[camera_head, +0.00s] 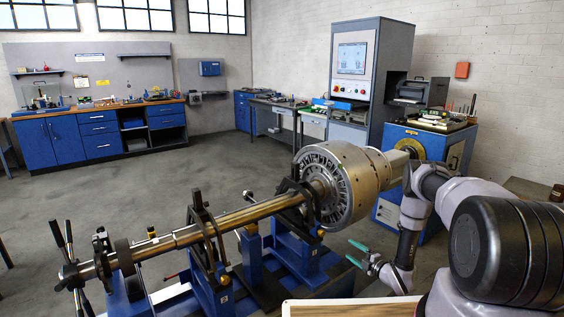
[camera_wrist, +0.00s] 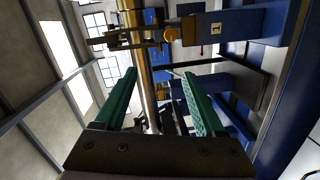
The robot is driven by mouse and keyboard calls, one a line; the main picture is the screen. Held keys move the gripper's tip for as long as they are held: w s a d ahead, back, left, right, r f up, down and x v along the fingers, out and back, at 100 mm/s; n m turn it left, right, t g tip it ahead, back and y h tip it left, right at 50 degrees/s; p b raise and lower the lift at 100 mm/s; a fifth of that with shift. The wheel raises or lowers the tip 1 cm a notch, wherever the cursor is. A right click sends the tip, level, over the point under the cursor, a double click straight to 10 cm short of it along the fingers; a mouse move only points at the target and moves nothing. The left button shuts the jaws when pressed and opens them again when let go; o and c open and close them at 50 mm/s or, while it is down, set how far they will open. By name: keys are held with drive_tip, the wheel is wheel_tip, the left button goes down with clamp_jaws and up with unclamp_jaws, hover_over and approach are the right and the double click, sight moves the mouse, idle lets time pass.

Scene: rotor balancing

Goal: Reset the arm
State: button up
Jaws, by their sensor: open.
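My gripper (camera_head: 357,254) has green fingers and hangs at the near right of the balancing machine in the head view. In the wrist view my gripper (camera_wrist: 160,98) has its two green fingers spread apart with nothing between them. My arm comes in from the right of the head view, bent at the elbow, with the wrist low. The rotor (camera_head: 343,185), a large metal drum on a long shaft (camera_head: 215,228), rests on the blue stands of the machine, behind and above the gripper. The shaft also shows beyond the fingers in the wrist view (camera_wrist: 144,75).
A wooden-topped board (camera_head: 350,308) lies at the bottom edge, below the gripper. Blue stands (camera_head: 295,258) and clamps stand close left. A control cabinet (camera_head: 370,80) and blue drive unit stand behind. A workbench (camera_head: 95,112) lines the back wall. Open floor (camera_head: 120,185) lies at left.

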drive_tip(key=w+d+r+m+h, duration=0.3)
drive_tip(key=w+r, duration=0.4)
drive_tip(key=r, duration=0.5)
drive_tip(key=w+d+r+m+h, duration=0.3)
drive_tip(key=w+r, duration=0.4)
drive_tip(key=r, duration=0.4)
drive_tip(key=s+d+r+m+g+h, duration=0.15)
drive_tip(key=r+m, duration=0.25)
drive_tip(key=r, duration=0.8)
drive_tip(key=s+r+m+h, duration=0.2)
drive_tip(key=s+r+m, duration=0.15)
drive_tip(key=r, duration=0.85)
drive_tip(key=s+a+r+m+g, duration=0.2)
drive_tip(key=s+r+m, duration=0.2)
drive_tip(key=s+r, duration=0.5)
drive_tip(key=s+a+r+m+g, duration=0.1)
drive_tip(key=s+a+r+m, duration=0.15)
drive_tip(key=s+r, duration=0.65)
drive_tip(key=s+a+m+g+y, duration=0.1)
drive_tip(key=s+a+m, duration=0.2)
drive_tip(key=s, duration=1)
drive_tip(key=s+a+m+g+y, duration=0.1)
drive_tip(key=s+a+m, duration=0.2)
drive_tip(key=s, duration=1.1)
drive_tip(key=shift+a+f+g+y, duration=0.35)
drive_tip(key=shift+a+f, duration=0.1)
drive_tip(key=shift+a, duration=0.1)
